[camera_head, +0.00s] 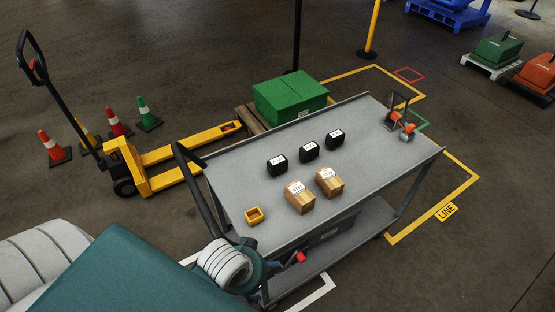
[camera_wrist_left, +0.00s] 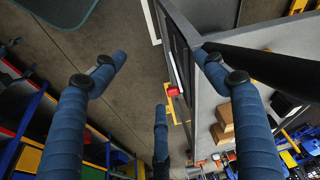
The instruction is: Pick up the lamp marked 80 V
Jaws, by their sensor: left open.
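No marking of 80 V can be read in either view. Two small orange-and-grey items, possibly lamps, stand near the far right corner of the grey cart (camera_head: 240,180): a rear one (camera_head: 393,117) and a front one (camera_head: 408,132). My left gripper (camera_head: 284,266) is low at the cart's near edge, partly hidden behind my arm, far from those items. In the left wrist view its blue fingers (camera_wrist_left: 160,82) are spread and empty, beside the cart's side. A small red part (camera_wrist_left: 173,91) shows between them; it also shows in the head view (camera_head: 299,257). My right gripper is not in view.
The cart's black handle (camera_head: 190,180) rises at left. A yellow pallet jack (camera_head: 130,165), cones (camera_head: 54,148) and a green crate (camera_head: 290,97) stand beyond.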

